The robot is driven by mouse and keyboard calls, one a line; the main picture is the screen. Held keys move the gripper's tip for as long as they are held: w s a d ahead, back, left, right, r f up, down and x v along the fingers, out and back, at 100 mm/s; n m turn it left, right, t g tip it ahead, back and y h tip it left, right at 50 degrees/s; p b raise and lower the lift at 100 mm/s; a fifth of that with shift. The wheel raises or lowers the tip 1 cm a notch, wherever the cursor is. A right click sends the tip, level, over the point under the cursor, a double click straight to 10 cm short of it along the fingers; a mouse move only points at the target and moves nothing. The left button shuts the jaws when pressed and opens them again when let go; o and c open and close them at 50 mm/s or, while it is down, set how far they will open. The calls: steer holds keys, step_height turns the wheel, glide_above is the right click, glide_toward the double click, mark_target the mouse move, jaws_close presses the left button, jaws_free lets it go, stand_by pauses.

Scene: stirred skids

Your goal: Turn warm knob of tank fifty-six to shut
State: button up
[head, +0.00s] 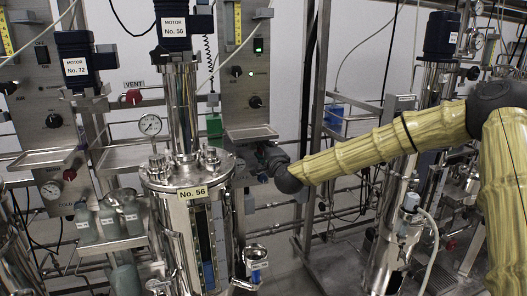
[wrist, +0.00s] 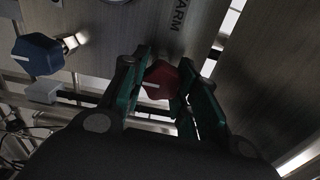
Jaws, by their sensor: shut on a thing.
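The warm knob (wrist: 162,78) is dark red with a pale pointer line, on a steel panel beside lettering that reads "ARM" with its start cut off. My gripper (wrist: 162,88) has its green-padded fingers on both sides of the knob, shut on it. In the wrist view the pointer line lies roughly level, toward the left finger. In the head view my gripper (head: 262,158) reaches in from the right, beside the steel tank (head: 188,215) labelled No. 56; the red knob is hidden there.
A blue knob (wrist: 38,53) sits left of the red one in the wrist view. A steel tray (head: 250,132) juts out just above my gripper. Another tank (head: 400,220) stands beneath my forearm.

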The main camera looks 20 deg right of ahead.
steer(key=o, duration=1)
steer(key=shift+s, duration=0.15)
steer(key=s, duration=1.1)
steer(key=shift+s+d, duration=0.25)
steer(key=shift+s, duration=0.1)
